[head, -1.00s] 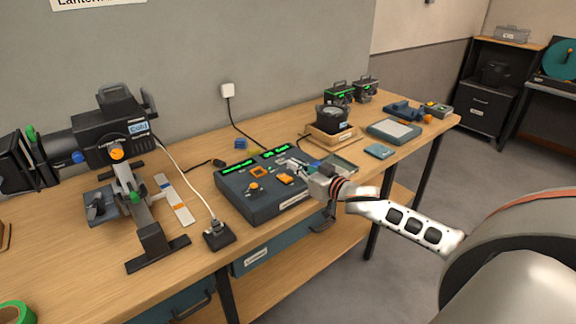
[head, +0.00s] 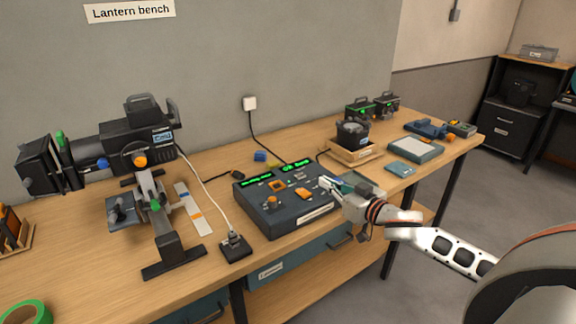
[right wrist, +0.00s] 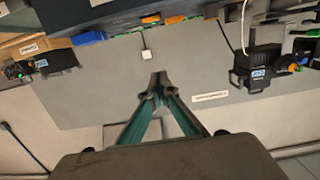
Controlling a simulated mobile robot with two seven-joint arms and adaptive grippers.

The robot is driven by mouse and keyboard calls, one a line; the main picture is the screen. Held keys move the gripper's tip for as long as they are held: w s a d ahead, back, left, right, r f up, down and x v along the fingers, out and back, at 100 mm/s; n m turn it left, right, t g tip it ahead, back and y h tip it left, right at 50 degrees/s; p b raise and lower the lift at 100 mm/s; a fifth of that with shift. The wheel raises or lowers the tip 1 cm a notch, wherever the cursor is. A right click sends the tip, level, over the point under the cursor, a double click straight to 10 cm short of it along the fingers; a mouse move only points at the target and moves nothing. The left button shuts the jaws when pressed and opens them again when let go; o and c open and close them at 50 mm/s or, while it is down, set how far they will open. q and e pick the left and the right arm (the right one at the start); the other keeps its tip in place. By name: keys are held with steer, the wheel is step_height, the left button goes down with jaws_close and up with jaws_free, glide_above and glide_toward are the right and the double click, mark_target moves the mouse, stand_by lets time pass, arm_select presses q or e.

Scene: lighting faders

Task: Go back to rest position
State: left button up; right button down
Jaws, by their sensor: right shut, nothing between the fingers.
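My right gripper (head: 328,184) is shut and empty, just above the right part of the dark fader console (head: 280,222) in the head view. I cannot tell whether it touches the console. In the right wrist view its green fingers meet at the tips (right wrist: 159,82) with nothing between them. The console has two green lit displays, orange buttons and an orange knob. Its edge also shows at the top of the right wrist view. My left gripper is not in view.
A black stage lantern (head: 130,140) stands on the left of the wooden bench (head: 90,240). A small black box with a plug (head: 235,247) sits left of the console. A black device in a wooden tray (head: 352,152) and a blue pad (head: 401,168) lie to the right.

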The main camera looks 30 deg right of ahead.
steer(key=s+a+f+g, duration=0.1)
steer(key=s+a+f, duration=0.15)
steer(key=f, duration=0.45)
steer(key=s+a+f+g, duration=0.1)
steer(key=s+a+f, duration=0.15)
steer(key=f, duration=0.35)
steer(key=s+a+f+n+g, duration=0.3)
steer(key=s+a+f+g, duration=0.1)
steer(key=s+a+f, duration=1.4)
steer(key=s+f, duration=0.2)
steer(key=s, duration=0.1)
steer(key=shift+a+f+y, duration=0.3)
steer(key=shift+f+y, duration=0.1)
steer(key=shift+d, duration=0.1)
